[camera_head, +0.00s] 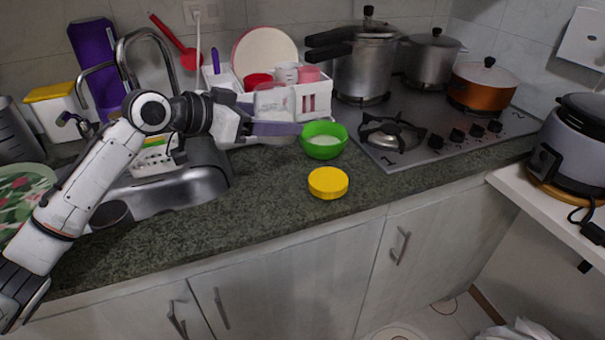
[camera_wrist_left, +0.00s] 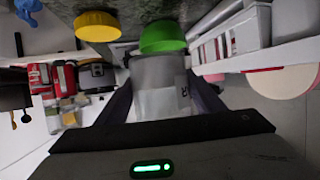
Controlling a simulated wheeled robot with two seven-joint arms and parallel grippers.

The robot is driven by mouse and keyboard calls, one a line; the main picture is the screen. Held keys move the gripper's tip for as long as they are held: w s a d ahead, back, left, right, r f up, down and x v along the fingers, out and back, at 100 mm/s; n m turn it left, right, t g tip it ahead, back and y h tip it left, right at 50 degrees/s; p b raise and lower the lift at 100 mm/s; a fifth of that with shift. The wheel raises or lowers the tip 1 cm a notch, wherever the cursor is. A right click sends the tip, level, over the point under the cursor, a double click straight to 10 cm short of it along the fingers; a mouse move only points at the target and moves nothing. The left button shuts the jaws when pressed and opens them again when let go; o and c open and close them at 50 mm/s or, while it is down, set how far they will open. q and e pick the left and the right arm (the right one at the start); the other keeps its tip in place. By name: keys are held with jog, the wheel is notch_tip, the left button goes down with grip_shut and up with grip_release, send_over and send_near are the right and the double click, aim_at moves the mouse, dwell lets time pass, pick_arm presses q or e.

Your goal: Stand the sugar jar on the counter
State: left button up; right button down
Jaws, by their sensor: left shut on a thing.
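The clear sugar jar (camera_head: 272,101) is in front of the white rack in the head view and looks roughly upright. I cannot tell whether its base touches the counter (camera_head: 265,205). My left gripper (camera_head: 290,129) is shut on the jar, its fingers across the jar's side. In the left wrist view the jar (camera_wrist_left: 160,78) sits between the fingers, part of a dark letter showing on it. Its lower part is partly hidden by the gripper in the head view. My right gripper is not in view.
A green bowl (camera_head: 323,150) with white contents stands just right of the gripper. A yellow lid (camera_head: 328,183) lies in front of it. The white rack (camera_head: 318,98) stands behind, the sink (camera_head: 190,190) left, the stove (camera_head: 440,140) right. The front counter is clear.

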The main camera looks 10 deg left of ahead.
pick_arm(q)
jog(key=shift+w+f, duration=0.15)
jog(key=shift+w, duration=0.15)
notch_tip(320, 180, down, 9)
jog(key=shift+a+f, duration=0.1)
jog(key=shift+f, duration=0.1)
jog(key=o, duration=1.6)
jog(key=shift+f, duration=0.15)
jog(key=shift+r, duration=0.25)
jog(key=b+v, duration=0.1)
jog(key=v, duration=1.1)
jog(key=shift+s, duration=0.1)
